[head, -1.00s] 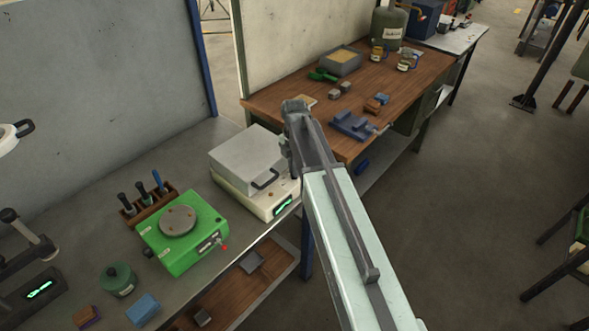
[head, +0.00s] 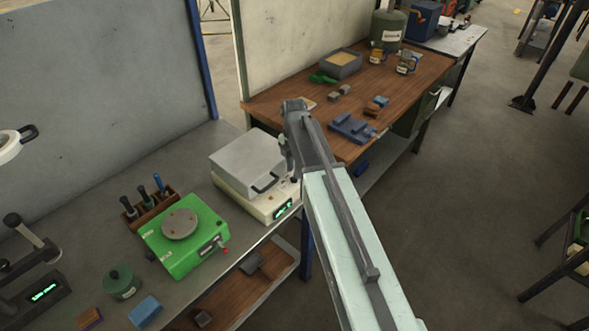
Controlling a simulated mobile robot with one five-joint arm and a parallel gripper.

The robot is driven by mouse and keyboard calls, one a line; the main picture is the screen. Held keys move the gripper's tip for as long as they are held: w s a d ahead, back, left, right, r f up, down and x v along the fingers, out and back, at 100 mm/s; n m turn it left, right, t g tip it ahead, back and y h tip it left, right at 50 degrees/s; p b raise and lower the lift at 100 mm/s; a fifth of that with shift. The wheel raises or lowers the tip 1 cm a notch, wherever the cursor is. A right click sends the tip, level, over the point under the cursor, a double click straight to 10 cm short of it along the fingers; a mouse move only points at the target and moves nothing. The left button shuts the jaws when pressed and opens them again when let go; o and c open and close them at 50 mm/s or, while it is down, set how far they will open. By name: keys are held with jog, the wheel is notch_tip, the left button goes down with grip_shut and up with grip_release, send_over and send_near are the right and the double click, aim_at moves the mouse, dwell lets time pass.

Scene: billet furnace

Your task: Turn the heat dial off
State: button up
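The billet furnace is a grey box (head: 248,163) with a dark handle, on a cream base (head: 243,200). It stands at the right end of the grey bench. A green-lit display (head: 284,209) shows on the base's front. I cannot make out the heat dial clearly; my arm covers the right part of the front. My gripper (head: 287,158) is at the furnace's right front corner, seen from behind and mostly hidden by my own wrist. I cannot tell whether it touches the furnace or whether its fingers are open.
On the grey bench to the left are a green machine with a round plate (head: 180,232), a tool rack (head: 150,206), a green canister (head: 121,281) and a blue block (head: 145,311). A wooden bench (head: 285,100) with a blue vise (head: 352,128) stands behind.

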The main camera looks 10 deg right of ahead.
notch_tip(320, 180, up, 6)
jog(key=p, duration=0.5)
jog(key=shift+r, duration=0.1)
jog(key=shift+f, duration=0.2)
jog(key=f+b, duration=0.1)
jog(key=b, duration=0.1)
jog(key=s+f+b, duration=0.1)
jog(key=f+b, duration=0.1)
jog(key=shift+f, duration=0.25)
jog(key=s+f+b, duration=0.2)
jog(key=shift+s+f, duration=0.3)
jog(key=shift+s, duration=0.1)
jog(key=s+f+m+b, duration=0.3)
jog(key=s+m, duration=0.8)
jog(key=m, duration=1.2)
jog(key=shift+s, duration=0.15)
